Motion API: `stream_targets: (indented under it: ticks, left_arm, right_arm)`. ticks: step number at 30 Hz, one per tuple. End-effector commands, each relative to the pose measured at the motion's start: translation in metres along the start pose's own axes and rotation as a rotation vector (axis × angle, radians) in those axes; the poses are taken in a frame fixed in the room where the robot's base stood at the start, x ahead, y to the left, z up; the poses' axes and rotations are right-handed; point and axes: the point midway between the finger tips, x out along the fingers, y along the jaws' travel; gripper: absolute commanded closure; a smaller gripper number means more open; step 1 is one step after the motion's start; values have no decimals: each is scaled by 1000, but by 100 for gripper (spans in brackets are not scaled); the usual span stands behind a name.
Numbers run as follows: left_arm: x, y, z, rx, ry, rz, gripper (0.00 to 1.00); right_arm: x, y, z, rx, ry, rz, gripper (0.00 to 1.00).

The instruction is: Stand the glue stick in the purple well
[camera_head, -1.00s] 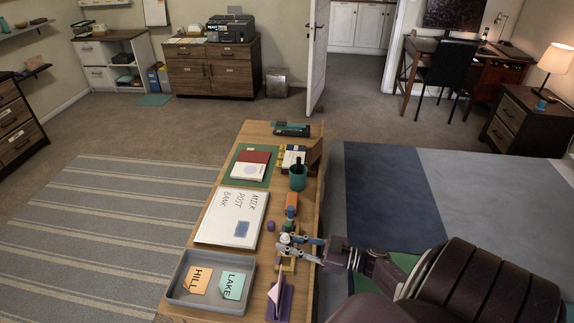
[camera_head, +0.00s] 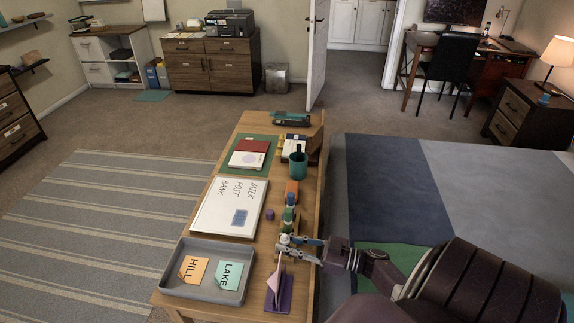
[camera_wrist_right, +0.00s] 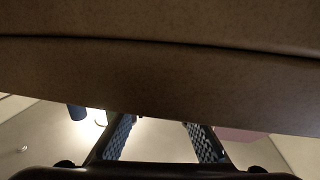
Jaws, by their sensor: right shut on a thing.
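My right gripper (camera_head: 288,245) reaches in from the right over the desk, with its blue-grey fingers closed around a small white upright piece (camera_head: 284,239), which looks like the glue stick. Its lower part is hidden by the fingers. A purple holder (camera_head: 285,299) with a pink sheet leaning in it stands just nearer than the gripper. A small purple round piece (camera_head: 270,214) sits farther off, left of the gripper. I cannot tell which purple thing is the well. The right wrist view shows both textured fingers (camera_wrist_right: 155,140) below a brown surface. My left gripper is not in view.
A grey tray (camera_head: 163,282) with HILL and LAKE cards lies left of the gripper. A white lettered board (camera_head: 215,215) lies beyond it. Orange, blue and green pieces (camera_head: 290,198) stand close behind the gripper. A teal cup (camera_head: 298,165) is farther back.

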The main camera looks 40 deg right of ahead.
Motion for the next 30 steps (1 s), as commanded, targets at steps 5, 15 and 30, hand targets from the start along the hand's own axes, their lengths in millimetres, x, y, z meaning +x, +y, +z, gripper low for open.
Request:
stream_targets:
  ticks: [5, 15, 30]
  left_arm:
    - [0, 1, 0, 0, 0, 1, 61]
    - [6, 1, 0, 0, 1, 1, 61]
    - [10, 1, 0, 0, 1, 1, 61]
  right_arm:
    - [0, 0, 0, 0, 0, 0, 98]
    - [0, 0, 7, 0, -1, 0, 98]
    - [0, 0, 10, 0, -1, 0, 61]
